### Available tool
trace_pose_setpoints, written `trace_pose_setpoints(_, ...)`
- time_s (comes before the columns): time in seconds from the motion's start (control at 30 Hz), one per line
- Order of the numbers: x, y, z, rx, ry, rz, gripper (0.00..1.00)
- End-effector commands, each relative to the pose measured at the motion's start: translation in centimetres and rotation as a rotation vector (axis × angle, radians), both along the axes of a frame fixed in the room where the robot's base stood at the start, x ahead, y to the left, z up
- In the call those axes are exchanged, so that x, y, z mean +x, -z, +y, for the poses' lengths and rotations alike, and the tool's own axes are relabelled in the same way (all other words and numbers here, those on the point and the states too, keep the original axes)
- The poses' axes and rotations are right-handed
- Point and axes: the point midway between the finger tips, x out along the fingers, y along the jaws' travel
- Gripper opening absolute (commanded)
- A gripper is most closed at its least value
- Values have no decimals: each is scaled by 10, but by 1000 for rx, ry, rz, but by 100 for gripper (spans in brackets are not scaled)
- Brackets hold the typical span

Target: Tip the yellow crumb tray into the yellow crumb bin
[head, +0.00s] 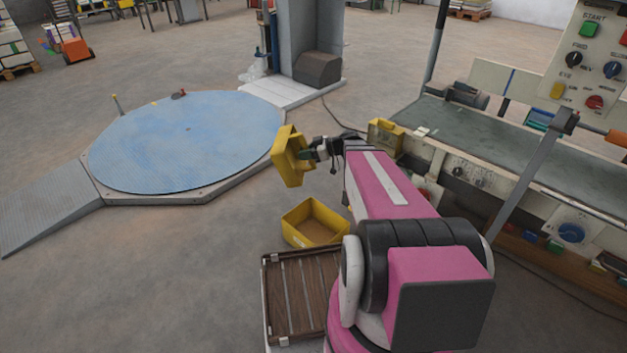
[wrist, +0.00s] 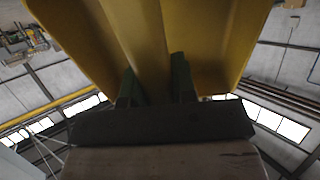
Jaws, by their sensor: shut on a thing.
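The yellow crumb tray (head: 286,168) is in the air in the head view, tilted steeply onto its side. My gripper (head: 309,154) is shut on it at its right side. In the wrist view the tray (wrist: 200,40) fills the upper middle, and the green fingers of my gripper (wrist: 157,88) stand either side of a yellow part of it. The yellow crumb bin (head: 294,235) stands open on the floor, below and a little right of the tray, with a brownish inside. The tray's inside is largely hidden, so I cannot tell what it holds.
A slatted brown crate or pallet (head: 299,295) lies in front of the bin. Another yellow box (head: 386,136) sits by the conveyor (head: 480,135) on the right. A low blue turntable (head: 190,140) is on the left. Bare floor lies left of the bin.

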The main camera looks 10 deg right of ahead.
Motion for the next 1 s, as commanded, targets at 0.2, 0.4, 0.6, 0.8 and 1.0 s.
trace_pose_setpoints(0.2, 17, 60, 2, -329, -206, 65, 0)
trace_pose_setpoints(0.4, 28, 110, -3, -658, -405, 58, 0)
trace_pose_setpoints(0.6, 43, 159, -19, -974, -604, -30, 0)
trace_pose_setpoints(0.8, 63, 192, -36, -1182, -751, -154, 0)
trace_pose_setpoints(1.0, 72, 202, -44, -1248, -805, -213, 0)
